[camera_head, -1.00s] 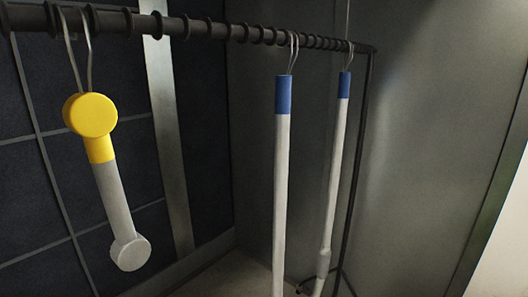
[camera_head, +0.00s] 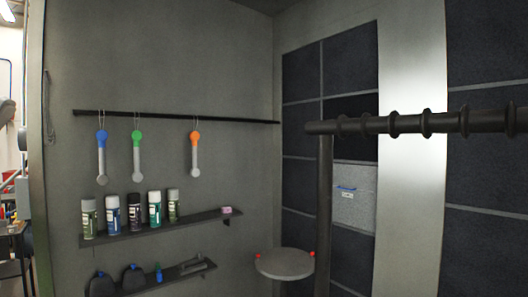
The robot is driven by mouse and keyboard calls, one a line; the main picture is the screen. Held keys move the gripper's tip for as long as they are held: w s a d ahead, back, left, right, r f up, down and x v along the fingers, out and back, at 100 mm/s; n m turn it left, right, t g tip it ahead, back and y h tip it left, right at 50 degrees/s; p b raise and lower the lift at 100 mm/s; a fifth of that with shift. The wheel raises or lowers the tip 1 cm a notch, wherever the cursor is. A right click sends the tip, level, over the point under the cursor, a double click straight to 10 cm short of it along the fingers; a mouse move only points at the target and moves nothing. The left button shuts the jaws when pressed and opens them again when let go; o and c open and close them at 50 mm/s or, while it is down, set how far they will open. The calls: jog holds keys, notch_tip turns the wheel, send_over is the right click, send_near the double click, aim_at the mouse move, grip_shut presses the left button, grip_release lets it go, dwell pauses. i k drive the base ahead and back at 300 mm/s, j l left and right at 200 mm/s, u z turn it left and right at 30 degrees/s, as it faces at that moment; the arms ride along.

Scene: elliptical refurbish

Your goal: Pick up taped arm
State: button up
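Three short grey arms hang by thin hooks from a dark wall rail (camera_head: 180,117) on the left wall. One is a blue-topped arm (camera_head: 101,158), one is a green-topped arm (camera_head: 137,157) and one is an orange-topped arm (camera_head: 195,158). Each has a round coloured upper end and a round pale lower end. They hang apart from one another. At this distance I cannot tell whether the colour is tape or paint. My gripper is not in view.
A black ribbed rack rail (camera_head: 430,123) with a dark post (camera_head: 323,210) stands close on the right. A round grey table (camera_head: 284,264) with red knobs is beyond it. Spray cans (camera_head: 134,213) stand on an upper shelf (camera_head: 190,223); a lower shelf (camera_head: 180,274) holds dark items.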

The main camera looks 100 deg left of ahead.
aim_at(101, 135)
jog(key=u, duration=3.65)
jog(key=i+l+u, duration=0.35)
jog(key=i+l, duration=0.45)
jog(key=i, duration=0.15)
